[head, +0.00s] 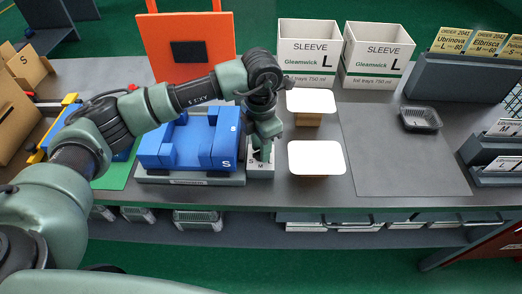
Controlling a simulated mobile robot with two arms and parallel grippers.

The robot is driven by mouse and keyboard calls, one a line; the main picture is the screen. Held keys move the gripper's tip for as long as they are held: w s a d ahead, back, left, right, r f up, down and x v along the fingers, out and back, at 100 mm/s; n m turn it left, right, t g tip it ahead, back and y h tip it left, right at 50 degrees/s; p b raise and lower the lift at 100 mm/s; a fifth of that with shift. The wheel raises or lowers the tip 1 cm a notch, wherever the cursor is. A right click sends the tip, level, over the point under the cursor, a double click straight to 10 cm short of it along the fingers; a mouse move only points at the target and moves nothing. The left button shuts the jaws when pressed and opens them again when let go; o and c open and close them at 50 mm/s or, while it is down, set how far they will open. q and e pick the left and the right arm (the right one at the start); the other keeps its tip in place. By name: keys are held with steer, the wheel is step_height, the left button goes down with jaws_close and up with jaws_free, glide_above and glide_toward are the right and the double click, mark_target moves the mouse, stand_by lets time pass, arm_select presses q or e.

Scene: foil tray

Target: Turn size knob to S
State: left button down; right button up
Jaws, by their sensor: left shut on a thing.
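The size knob's pale housing (260,173) stands at the right end of the blue machine (190,152). Letters that look like S and M show on its top. The knob itself is mostly hidden by my left gripper (262,156), which points down onto the housing and is shut on the knob. I cannot tell which letter the knob points to. The blue block at the machine's right end bears a white S. My right gripper is not in view.
Two white lids (316,158) on brown blocks stand right of the knob. Two SLEEVE L boxes (308,45) and an orange panel (187,48) stand behind. A black tray (420,118) lies on the grey mat (390,160), otherwise clear. Card racks (455,78) are at right.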

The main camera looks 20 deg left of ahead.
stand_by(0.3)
arm_select(q)
steer(key=c, duration=1.1)
jaws_free()
steer(key=shift+o, duration=0.2)
step_height(320, 180, up, 8)
steer(key=shift+f+b, duration=0.1)
steer(key=shift+b, duration=0.75)
